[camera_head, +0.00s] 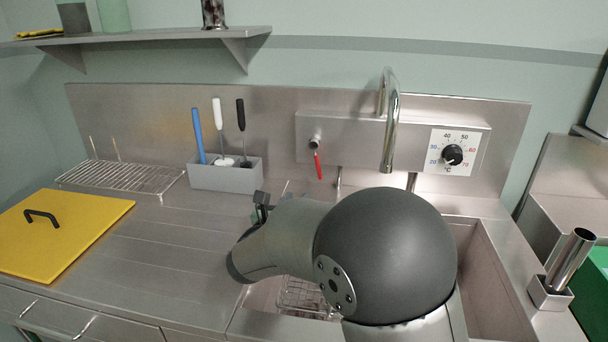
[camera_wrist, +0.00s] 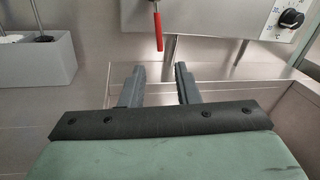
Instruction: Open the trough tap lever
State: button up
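The red tap lever (camera_head: 318,166) hangs down from a small valve on the steel panel above the trough. In the wrist view the lever (camera_wrist: 158,32) shows at the top, pointing down. My gripper (camera_wrist: 159,76) is open, its two dark fingers apart with nothing between them. In that view the lever appears above the gap between the fingertips, and the gripper is not touching it. In the head view my arm hides most of the trough (camera_head: 481,270), and only a small dark part of my gripper shows.
A curved steel spout (camera_head: 391,115) and a temperature dial (camera_head: 452,154) are right of the lever. A grey holder (camera_head: 226,176) with brushes stands to its left. A wire rack (camera_head: 120,178) and yellow board (camera_head: 62,236) lie farther left. The drainboard between is clear.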

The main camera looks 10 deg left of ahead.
aim_at(318, 167)
jog(key=p+x, duration=0.2)
jog(key=x, duration=1.5)
jog(key=shift+w+a, duration=0.1)
jog(key=shift+w, duration=0.2)
grip_shut()
